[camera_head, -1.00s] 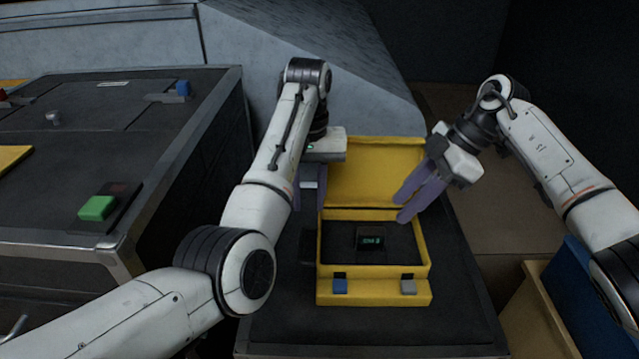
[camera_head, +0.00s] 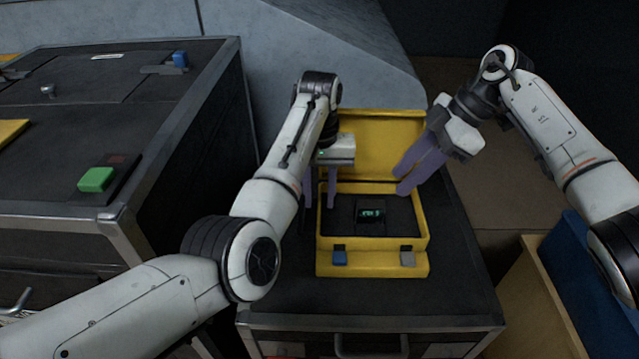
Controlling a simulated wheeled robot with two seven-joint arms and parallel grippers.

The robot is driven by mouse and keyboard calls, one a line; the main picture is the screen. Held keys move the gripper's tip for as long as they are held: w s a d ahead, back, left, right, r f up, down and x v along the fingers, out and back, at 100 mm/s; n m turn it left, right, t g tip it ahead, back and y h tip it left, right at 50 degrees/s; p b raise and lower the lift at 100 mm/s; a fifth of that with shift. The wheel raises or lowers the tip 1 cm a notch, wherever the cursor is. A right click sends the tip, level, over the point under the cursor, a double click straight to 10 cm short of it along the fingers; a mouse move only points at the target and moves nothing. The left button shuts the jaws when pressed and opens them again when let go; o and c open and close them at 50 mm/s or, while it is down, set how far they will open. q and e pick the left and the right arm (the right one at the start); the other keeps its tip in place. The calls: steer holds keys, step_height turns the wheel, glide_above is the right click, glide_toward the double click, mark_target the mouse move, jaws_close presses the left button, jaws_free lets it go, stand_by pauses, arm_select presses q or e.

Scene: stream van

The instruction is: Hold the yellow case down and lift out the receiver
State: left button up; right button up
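The yellow case (camera_head: 372,262) stands open on a dark cabinet top, its lid (camera_head: 382,150) raised at the back. The receiver (camera_head: 370,213), a small dark box with a green lit display, sits in the case's black lining. My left gripper (camera_head: 320,205) points down at the case's left wall, its two purple fingers apart, one outside and one inside the wall as seen here. Whether they touch the wall I cannot tell. My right gripper (camera_head: 403,184) is open above the case's right rear side, its fingers tilted down to the left, empty.
The case front has a blue latch (camera_head: 340,258) and a grey latch (camera_head: 408,258). A larger dark console with a green button (camera_head: 96,179) stands at left. A blue bin (camera_head: 585,275) is at right. The cabinet top (camera_head: 460,290) is clear in front and right of the case.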

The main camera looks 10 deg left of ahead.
arm_select(q)
steer(key=shift+f, duration=0.1)
jaws_close()
stand_by(1.6)
